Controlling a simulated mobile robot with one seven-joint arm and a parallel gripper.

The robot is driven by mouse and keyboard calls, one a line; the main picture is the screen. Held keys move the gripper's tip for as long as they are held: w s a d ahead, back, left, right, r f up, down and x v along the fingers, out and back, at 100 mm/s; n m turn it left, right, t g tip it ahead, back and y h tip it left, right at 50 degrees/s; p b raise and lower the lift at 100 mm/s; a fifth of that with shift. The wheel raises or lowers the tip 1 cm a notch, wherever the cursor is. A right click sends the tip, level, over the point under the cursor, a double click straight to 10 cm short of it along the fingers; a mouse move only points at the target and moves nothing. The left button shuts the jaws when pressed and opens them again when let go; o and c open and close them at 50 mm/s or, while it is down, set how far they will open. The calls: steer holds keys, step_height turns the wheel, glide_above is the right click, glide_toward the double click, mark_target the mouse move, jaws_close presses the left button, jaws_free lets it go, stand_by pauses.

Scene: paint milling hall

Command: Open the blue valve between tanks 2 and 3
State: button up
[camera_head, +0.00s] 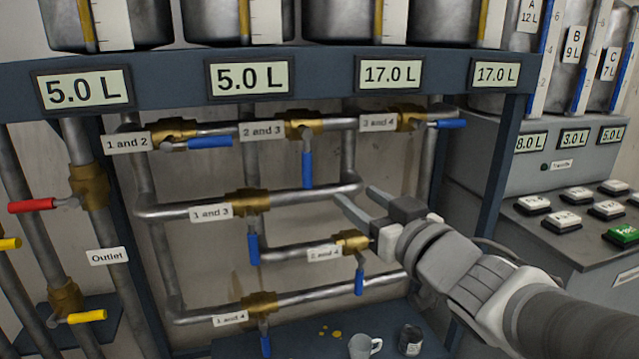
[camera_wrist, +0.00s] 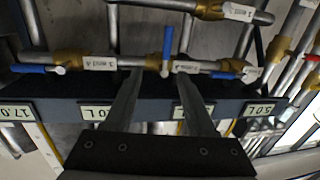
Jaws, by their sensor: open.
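The "2 and 3" valve (camera_head: 304,126) is a brass body on the upper horizontal pipe. Its blue lever (camera_head: 307,168) hangs straight down, across the pipe. In the wrist view, which is turned upside down, the same blue lever (camera_wrist: 168,40) points up. The valve's label (camera_head: 262,131) is at its left in the head view. My gripper (camera_head: 354,194) is open and empty, to the lower right of the lever. In the wrist view, my gripper's two fingers (camera_wrist: 158,75) are apart, with the lever beyond the gap between them. I see no contact.
The "1 and 2" lever (camera_head: 210,142) and "3 and 4" lever (camera_head: 451,124) lie along the pipe. The "1 and 3" lever (camera_head: 253,249), "2 and 4" lever (camera_head: 359,281) and "1 and 4" lever (camera_head: 265,346) hang down. A mug (camera_head: 361,346) stands below; a button panel (camera_head: 580,215) is right.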

steer(key=y, duration=0.1)
steer(key=p, duration=0.8)
glide_toward(309, 168)
steer(key=x, duration=1.1)
steer(key=shift+b, duration=0.4)
jaws_close()
steer(key=shift+n, duration=0.3)
stand_by(0.3)
